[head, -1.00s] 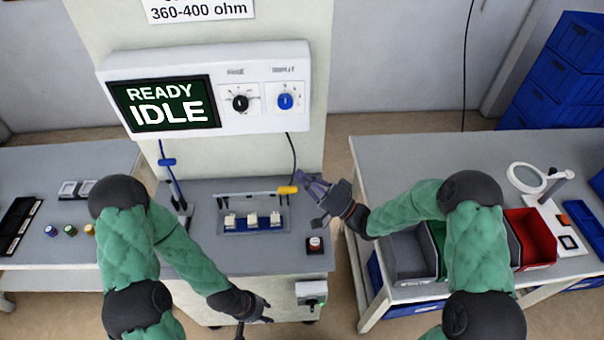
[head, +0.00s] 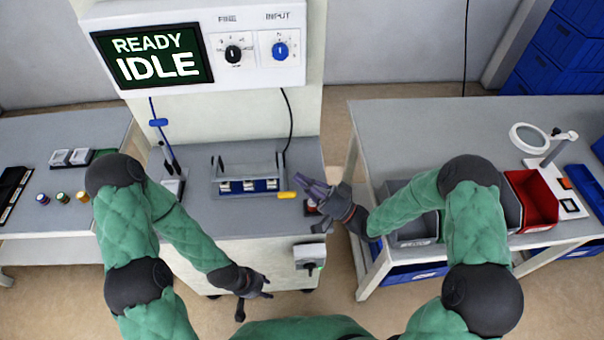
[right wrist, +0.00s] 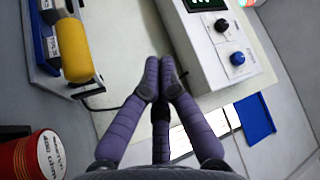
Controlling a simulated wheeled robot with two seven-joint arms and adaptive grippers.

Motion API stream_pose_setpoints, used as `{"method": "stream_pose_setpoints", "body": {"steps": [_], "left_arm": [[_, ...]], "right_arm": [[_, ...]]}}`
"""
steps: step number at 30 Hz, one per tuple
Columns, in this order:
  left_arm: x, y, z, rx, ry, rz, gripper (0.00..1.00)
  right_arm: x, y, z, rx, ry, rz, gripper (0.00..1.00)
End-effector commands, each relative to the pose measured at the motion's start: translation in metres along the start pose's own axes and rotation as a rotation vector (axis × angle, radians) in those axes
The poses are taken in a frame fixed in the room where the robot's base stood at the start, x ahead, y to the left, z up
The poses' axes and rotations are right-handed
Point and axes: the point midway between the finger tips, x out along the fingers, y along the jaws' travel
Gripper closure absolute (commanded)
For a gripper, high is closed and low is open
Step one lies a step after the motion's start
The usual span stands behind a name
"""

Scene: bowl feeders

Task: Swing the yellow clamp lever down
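The yellow clamp lever (head: 287,195) is in the head view at the right front corner of the clamp fixture (head: 232,190). It sits low, about level with the fixture's front edge. In the right wrist view its thick yellow handle (right wrist: 76,48) is at the upper left. My right gripper (head: 308,187) is just right of the handle. In the right wrist view its fingertips (right wrist: 161,80) are together with nothing between them, apart from the handle. My left gripper (head: 256,298) hangs in front of the bench with its fingers spread, empty and away from the lever.
The control box (head: 205,75) reads READY IDLE. A grey bin (head: 415,228) and a red bin (head: 533,200) stand on the right bench.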

Motion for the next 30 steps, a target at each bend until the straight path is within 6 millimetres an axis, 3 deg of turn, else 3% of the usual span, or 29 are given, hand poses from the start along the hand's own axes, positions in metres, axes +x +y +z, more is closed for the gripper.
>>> {"method": "stream_pose_setpoints", "body": {"steps": [23,30], "left_arm": [[0.005,-0.002,0.000,0.000,0.000,0.000,0.60],[0.005,-0.002,0.000,0.000,0.000,0.000,0.60]], "right_arm": [[-0.006,0.005,0.007,0.001,0.000,0.000,1.00],[0.002,-0.010,-0.003,-0.003,-0.001,-0.002,1.00]]}}
